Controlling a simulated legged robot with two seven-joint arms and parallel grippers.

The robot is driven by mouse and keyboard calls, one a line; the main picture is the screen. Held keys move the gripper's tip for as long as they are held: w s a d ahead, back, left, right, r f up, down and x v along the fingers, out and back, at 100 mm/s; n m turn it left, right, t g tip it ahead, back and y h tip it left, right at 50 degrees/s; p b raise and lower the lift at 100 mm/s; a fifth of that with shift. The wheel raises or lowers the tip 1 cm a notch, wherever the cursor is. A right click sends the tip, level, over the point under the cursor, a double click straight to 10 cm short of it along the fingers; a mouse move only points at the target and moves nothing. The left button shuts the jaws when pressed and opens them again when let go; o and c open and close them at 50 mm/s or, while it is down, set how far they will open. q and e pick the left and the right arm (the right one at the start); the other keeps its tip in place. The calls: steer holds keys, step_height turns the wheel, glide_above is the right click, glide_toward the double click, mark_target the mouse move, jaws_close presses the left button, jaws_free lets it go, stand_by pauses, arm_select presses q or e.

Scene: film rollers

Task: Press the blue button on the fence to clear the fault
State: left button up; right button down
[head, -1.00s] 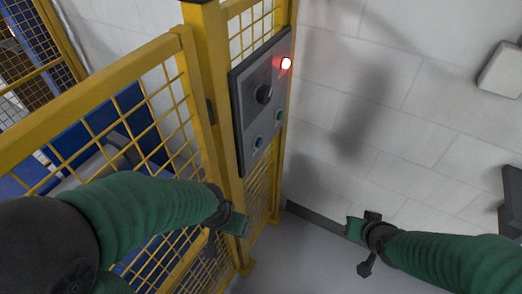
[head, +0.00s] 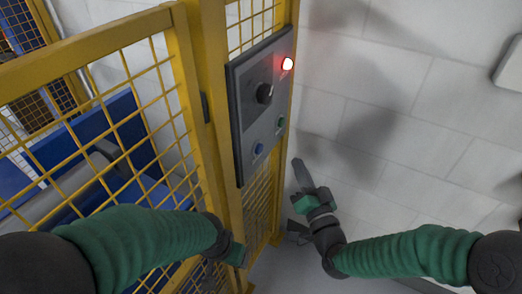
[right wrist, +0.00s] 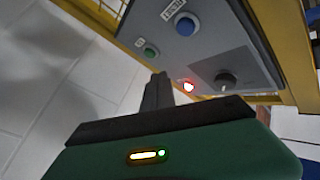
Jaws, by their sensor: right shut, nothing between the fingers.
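The grey control panel (head: 243,125) is mounted on the yellow fence. Its blue button (head: 259,149) sits low on the left, beside a green button (head: 280,122). In the right wrist view the blue button (right wrist: 185,25) shows clear at the top. My right gripper (head: 298,164) is shut and empty, to the right of the panel and apart from the blue button. In the right wrist view its fingers (right wrist: 160,80) point up at the panel's edge. My left gripper (head: 237,254) is low by the fence; its fingers cannot be made out.
A red lamp (head: 288,64) glows at the panel's top right, and a black knob (head: 264,93) sits mid-panel. Yellow mesh fence (head: 100,80) fills the left. A pale wall (head: 400,110) stands on the right, with open floor below.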

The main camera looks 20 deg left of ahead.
mark_target(260, 149)
steer(key=w+a+b, duration=0.1)
steer(key=a, duration=0.6)
steer(key=shift+w+a, duration=0.25)
steer(key=shift+a, duration=0.05)
stand_by(1.7)
steer(key=shift+a, duration=0.4)
steer(key=shift+w+a+b, duration=0.1)
steer(key=shift+a+b, duration=0.2)
steer(key=shift+a, duration=0.15)
stand_by(0.4)
steer(key=shift+d, duration=0.1)
steer(key=shift+s+d, duration=0.2)
steer(key=shift+d, duration=0.55)
